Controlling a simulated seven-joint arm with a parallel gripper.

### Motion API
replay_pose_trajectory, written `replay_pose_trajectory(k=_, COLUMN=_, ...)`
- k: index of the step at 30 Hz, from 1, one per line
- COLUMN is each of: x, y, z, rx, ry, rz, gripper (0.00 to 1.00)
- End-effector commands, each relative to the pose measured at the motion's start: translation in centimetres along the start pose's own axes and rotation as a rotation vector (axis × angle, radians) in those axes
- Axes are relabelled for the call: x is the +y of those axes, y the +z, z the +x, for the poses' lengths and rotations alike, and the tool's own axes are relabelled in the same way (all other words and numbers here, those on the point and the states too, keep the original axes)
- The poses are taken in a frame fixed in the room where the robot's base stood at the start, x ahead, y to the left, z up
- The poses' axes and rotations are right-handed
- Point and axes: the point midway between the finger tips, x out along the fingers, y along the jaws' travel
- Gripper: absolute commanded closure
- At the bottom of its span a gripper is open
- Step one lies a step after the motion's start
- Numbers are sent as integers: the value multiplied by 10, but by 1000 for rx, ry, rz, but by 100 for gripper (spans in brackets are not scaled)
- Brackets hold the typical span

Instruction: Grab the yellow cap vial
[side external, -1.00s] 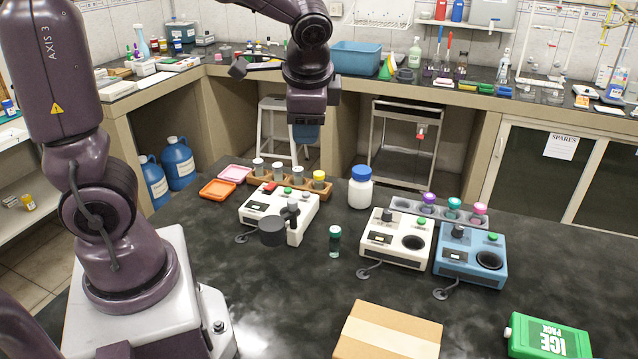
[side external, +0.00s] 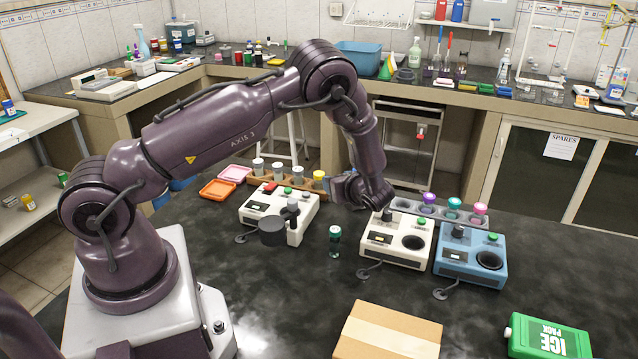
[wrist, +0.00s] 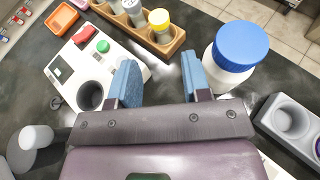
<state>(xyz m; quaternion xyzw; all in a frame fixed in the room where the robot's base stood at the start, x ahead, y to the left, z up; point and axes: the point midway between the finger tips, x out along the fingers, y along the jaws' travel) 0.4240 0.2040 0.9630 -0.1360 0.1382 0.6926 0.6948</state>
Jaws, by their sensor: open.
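The yellow cap vial (side external: 319,179) stands upright in the right end slot of a wooden rack (side external: 288,188). In the wrist view the vial (wrist: 160,29) shows at the top, ahead of the fingers and a little apart from them. My gripper (wrist: 163,80) is open, with two blue fingers and nothing between them. In the side external view my gripper (side external: 344,187) is just right of the vial, partly hidden by my own wrist.
A white jar with a blue lid (wrist: 238,52) stands close right of my gripper; my arm hides it in the side view. A white instrument (side external: 278,211) sits in front of the rack. Several grey-capped vials share the rack. A grey vial rack (side external: 400,204) stands to the right.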

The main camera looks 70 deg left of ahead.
Motion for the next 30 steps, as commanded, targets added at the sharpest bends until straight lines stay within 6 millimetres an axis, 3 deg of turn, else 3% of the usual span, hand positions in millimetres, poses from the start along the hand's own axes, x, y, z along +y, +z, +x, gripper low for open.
replay_pose_trajectory(k=9, x=1, y=0, z=57, rx=2, ry=4, rz=-4, gripper=56)
replay_pose_trajectory(k=16, x=1, y=0, z=73, rx=1, ry=4, rz=-4, gripper=56)
replay_pose_trajectory(k=24, x=2, y=0, z=112, rx=2, ry=5, rz=-5, gripper=56)
replay_pose_trajectory(k=30, x=1, y=0, z=118, rx=2, ry=3, rz=-4, gripper=56)
